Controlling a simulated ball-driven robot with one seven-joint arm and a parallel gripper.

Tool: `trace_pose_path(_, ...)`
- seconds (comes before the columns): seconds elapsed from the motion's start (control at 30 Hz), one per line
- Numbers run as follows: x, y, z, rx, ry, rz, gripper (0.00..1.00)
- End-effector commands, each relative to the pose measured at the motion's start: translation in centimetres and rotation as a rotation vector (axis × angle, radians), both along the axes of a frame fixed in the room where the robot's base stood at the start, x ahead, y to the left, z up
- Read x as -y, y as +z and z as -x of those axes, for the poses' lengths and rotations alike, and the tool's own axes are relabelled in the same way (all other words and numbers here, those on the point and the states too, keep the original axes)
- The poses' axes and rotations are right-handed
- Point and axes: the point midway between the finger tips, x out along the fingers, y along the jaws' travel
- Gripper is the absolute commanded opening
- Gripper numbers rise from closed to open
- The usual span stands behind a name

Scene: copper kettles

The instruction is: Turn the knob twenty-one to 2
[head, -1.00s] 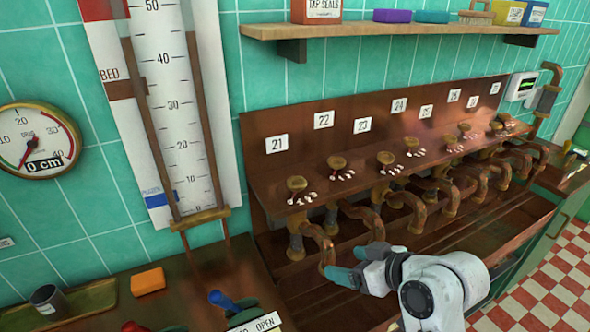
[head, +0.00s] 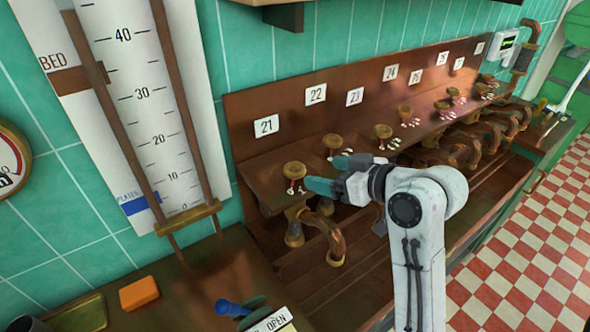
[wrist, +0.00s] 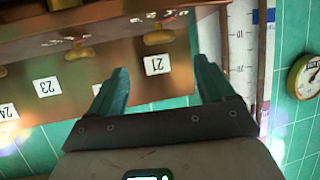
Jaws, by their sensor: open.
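Knob twenty-one (head: 294,170) is a brass knob on the copper ledge below the label 21 (head: 266,126). White marks and a small red pointer sit at its front; I cannot read its setting surely. In the wrist view, the knob (wrist: 158,37) shows beyond and between the fingertips, above the label 21 (wrist: 157,65) in that upside-down picture. My gripper (head: 330,173) has teal fingers and is open and empty, just right of the knob and apart from it. In the wrist view, both fingers (wrist: 155,75) are spread wide.
More knobs stand along the ledge to the right, the nearest being knob twenty-two (head: 332,141). Copper spouts (head: 330,238) hang below the ledge. A tall white gauge (head: 140,100) stands left. An orange block (head: 139,293) and a blue-handled lever (head: 230,307) are at the lower left.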

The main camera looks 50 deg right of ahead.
Motion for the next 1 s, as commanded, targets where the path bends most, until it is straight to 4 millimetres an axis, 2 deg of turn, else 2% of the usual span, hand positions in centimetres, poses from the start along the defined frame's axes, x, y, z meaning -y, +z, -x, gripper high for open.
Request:
trace_pose_path(0.03,0.0,-0.7,-0.3,0.003,0.003,0.004,0.82)
trace_pose_path(0.33,0.1,-1.4,-1.8,0.002,0.001,0.004,0.82)
trace_pose_path(0.5,0.3,-2.1,-5.1,-0.003,0.001,0.0,0.82)
trace_pose_path(0.7,0.6,-3.2,-7.8,-0.003,0.0,0.0,0.82)
trace_pose_path(1.0,0.7,-3.9,-9.1,-0.002,-0.001,0.001,0.82)
